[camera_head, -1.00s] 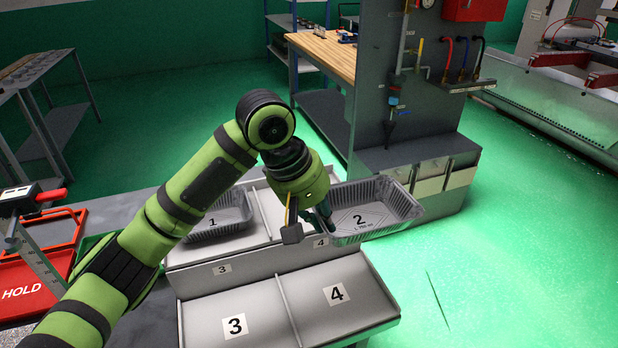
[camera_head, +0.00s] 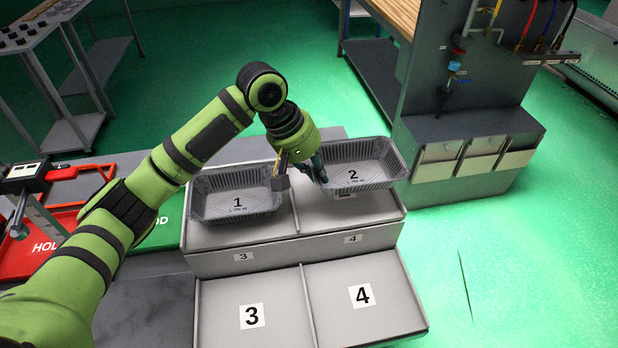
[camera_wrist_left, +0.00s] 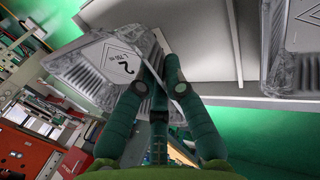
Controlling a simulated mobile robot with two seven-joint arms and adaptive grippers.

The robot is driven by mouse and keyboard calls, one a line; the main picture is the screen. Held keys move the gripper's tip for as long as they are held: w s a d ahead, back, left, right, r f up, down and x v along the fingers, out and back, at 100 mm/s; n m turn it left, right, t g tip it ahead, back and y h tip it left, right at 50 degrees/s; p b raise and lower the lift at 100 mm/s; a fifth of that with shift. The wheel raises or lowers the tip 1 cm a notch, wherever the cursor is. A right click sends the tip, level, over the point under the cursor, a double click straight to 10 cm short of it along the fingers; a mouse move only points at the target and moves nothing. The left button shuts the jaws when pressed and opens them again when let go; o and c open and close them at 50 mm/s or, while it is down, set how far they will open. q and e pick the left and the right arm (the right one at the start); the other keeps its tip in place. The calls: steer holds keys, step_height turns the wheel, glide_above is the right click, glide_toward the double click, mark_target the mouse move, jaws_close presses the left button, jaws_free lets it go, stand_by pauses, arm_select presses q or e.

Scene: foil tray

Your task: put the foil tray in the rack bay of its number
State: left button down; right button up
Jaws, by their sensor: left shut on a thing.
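The foil tray marked 2 (camera_head: 366,163) is silver, shallow and rectangular. My left gripper (camera_head: 318,173) is shut on its left wall. The tray is over the back right bay (camera_head: 375,208) of the grey rack, roughly level; its far part reaches past the bay's back edge. I cannot tell whether its bottom touches the bay floor. In the left wrist view the tray (camera_wrist_left: 95,72) shows at the fingertips (camera_wrist_left: 158,75), its 2 label readable. The back left bay holds another foil tray marked 1 (camera_head: 237,204). My right gripper is out of view.
The front bays marked 3 (camera_head: 275,318) and 4 (camera_head: 372,293) are empty. A low divider (camera_head: 308,300) separates them. A red HOLD tray (camera_head: 35,250) and a green tray (camera_head: 168,220) lie left. A grey cabinet (camera_head: 470,125) stands behind right.

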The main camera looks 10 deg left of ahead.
arm_select(q)
steer(key=shift+w+a+f, duration=0.25)
steer(key=shift+a+f, duration=0.15)
steer(key=shift+a, duration=0.3)
steer(key=shift+w+a+f+p, duration=0.1)
steer(key=shift+a+f+p, duration=0.25)
steer(key=shift+f, duration=0.1)
step_height(320, 180, down, 3)
steer(key=shift+f+p, duration=0.1)
steer(key=shift+p, duration=0.45)
steer(key=shift+f, duration=0.25)
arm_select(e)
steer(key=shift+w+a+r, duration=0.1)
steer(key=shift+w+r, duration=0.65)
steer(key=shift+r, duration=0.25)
arm_select(q)
steer(key=shift+f, duration=0.1)
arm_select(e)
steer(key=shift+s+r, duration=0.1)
arm_select(q)
steer(key=c, duration=1.3)
jaws_free()
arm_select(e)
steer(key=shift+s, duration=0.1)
